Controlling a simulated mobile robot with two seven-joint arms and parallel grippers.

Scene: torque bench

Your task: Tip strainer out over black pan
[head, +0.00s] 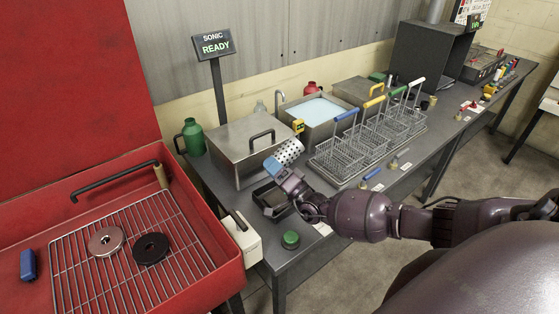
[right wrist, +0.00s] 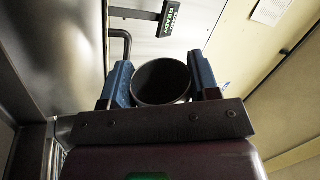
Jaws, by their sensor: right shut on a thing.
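The strainer (head: 289,152) is a silver cylinder full of small holes. My right gripper (head: 280,168) is shut on it, with a blue finger on each side. The strainer is tilted and held above the back of the black pan (head: 258,192), apart from it. In the right wrist view, the round dark end of the strainer (right wrist: 161,82) shows between the two blue fingers (right wrist: 162,92). The pan is a small dark tray on the bench, partly hidden by my right gripper. I cannot see whether anything is inside the strainer. My left gripper is out of view.
A lidded steel tank (head: 245,150) stands close behind the strainer. An open bath (head: 315,108) and wire baskets (head: 340,155) stand to the right. A green button (head: 290,240) is in front of the pan. A red parts washer (head: 200,290) fills the left.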

